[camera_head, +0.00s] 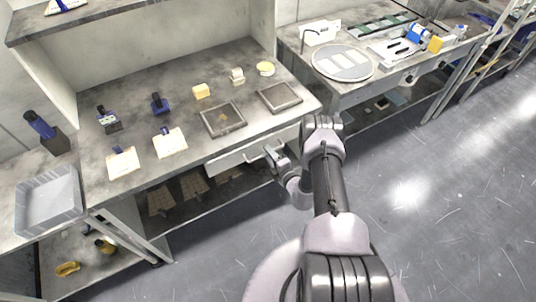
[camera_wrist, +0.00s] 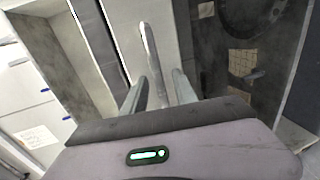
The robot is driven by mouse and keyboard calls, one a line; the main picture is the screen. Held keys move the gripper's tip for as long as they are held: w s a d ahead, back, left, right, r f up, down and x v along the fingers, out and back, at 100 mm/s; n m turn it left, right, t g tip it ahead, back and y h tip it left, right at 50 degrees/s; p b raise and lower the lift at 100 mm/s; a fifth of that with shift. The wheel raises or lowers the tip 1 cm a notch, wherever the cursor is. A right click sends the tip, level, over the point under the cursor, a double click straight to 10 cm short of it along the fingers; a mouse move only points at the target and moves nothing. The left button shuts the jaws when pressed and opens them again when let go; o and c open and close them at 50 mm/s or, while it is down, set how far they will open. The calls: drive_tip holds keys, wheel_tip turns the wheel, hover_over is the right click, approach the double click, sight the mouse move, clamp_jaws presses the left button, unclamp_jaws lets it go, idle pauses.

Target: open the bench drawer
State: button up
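The bench drawer (camera_head: 232,158) has a pale front under the front edge of the grey bench top. It looks shut or nearly so in the head view. In the wrist view the pale drawer front (camera_wrist: 125,22) fills the upper middle, with a grey bar handle (camera_wrist: 151,52) standing off it. My gripper (camera_head: 266,152) is at the drawer front. In the wrist view the fingers of my gripper (camera_wrist: 160,90) are apart, one on each side of the handle's near end. I see no clear grip on the handle; whether a finger touches it is unclear.
Two shallow grey trays (camera_head: 222,119) (camera_head: 279,97) lie on the bench top above the drawer. A lower shelf (camera_head: 190,200) with flat brown pieces is beneath. A second bench (camera_head: 345,92) with a round platen stands to the right. The floor (camera_head: 430,200) at right is clear.

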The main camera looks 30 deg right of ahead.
drive_tip(key=shift+w+f, duration=0.1)
drive_tip(key=shift+w, duration=0.45)
drive_tip(key=shift+c, duration=0.2)
clamp_jaws()
idle(0.9)
